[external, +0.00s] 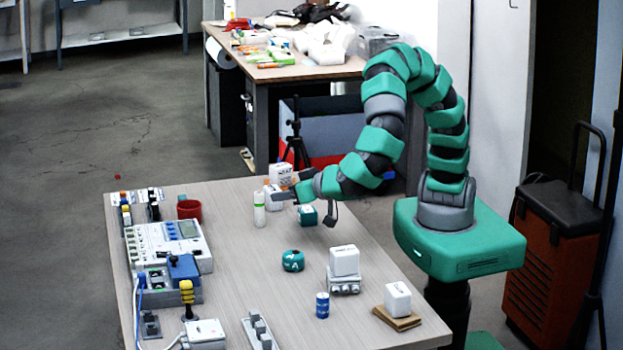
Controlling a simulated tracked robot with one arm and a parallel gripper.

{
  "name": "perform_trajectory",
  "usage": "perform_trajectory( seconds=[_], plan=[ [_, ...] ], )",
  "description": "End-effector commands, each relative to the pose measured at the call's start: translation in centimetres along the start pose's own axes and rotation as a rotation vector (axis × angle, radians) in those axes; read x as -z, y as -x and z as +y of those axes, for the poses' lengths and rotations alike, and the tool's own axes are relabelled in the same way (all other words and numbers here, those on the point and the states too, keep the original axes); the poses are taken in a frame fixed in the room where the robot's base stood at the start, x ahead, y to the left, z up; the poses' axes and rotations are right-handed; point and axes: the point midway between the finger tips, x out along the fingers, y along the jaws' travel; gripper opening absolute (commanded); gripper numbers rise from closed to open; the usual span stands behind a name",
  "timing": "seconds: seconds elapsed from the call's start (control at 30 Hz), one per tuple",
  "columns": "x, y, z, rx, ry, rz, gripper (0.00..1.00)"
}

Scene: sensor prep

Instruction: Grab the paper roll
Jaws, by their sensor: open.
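My gripper (284,192) is open and reaches over the far part of the near table, pointing left. Several small white items stand close to its fingers: a white block with dark print (281,173) and a small white piece (272,201), partly hidden by the fingers. I cannot tell whether either touches the fingers. No item on the near table clearly reads as a paper roll. A white roll (221,54) hangs at the left end of the back desk, far from my gripper.
A white-green bottle (260,210) and a green cube (307,216) stand near my gripper. A green round item (293,261), a blue can (322,305) and white blocks stand nearer. A red mug (189,209) and instruments (168,246) line the left side. The table's middle-left is clear.

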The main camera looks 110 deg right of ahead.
Motion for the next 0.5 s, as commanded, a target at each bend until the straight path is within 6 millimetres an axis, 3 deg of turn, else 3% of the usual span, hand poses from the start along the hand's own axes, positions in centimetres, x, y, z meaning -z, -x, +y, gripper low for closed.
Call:
perform_trajectory(
  seconds=[0.5],
  plan=[
    [-0.1, -7.0, 0.1, -0.002, -0.003, 0.001, 0.48]
  ],
)
